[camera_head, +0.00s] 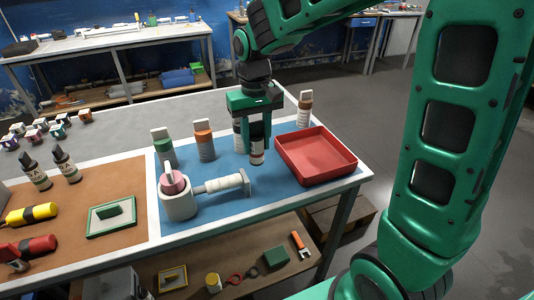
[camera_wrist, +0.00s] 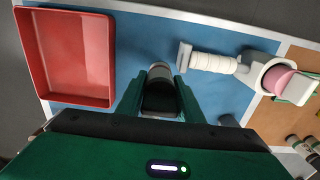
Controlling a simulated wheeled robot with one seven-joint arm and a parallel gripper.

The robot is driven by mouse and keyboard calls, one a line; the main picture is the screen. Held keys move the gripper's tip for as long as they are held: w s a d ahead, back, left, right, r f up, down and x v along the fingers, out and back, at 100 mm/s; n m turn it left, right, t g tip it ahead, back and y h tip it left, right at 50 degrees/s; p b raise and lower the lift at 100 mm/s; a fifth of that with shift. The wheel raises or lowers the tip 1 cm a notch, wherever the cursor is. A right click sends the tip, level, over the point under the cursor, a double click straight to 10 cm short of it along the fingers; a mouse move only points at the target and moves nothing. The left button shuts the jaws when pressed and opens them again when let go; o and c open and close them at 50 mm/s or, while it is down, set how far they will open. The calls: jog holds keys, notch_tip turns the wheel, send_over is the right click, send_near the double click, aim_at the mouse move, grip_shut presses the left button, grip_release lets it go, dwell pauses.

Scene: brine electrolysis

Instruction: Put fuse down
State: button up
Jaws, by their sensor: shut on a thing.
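My gripper (camera_head: 257,135) is shut on a fuse (camera_head: 257,157), a small upright cylinder with a dark body and pale bands. The fuse is over the blue mat (camera_head: 235,207), just left of the red tray. I cannot tell whether its base touches the mat. In the wrist view the fuse (camera_wrist: 160,75) sits between my fingers (camera_wrist: 160,100), its lower part hidden by them. Another pale one (camera_head: 239,142) stands behind my gripper.
A red tray (camera_head: 318,178) lies right of the fuse and shows empty. Blue mat in front of the fuse is partly clear.

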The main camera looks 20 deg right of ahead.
jog(key=shift+w+d+f, duration=0.4)
jog(key=shift+d+f, duration=0.4)
jog(key=shift+f, duration=0.4)
jog(key=shift+w+d+f, duration=0.35)
jog(key=shift+d+f, duration=0.4)
jog(key=shift+f, duration=0.45)
jog(key=shift+w+d+f, duration=0.4)
jog(key=shift+d+f, duration=0.4)
jog(key=shift+f, duration=0.4)
jog(key=o, duration=1.2)
jog(key=shift+f, duration=0.1)
jog(key=shift+c, duration=0.2)
notch_tip(320, 180, up, 12)
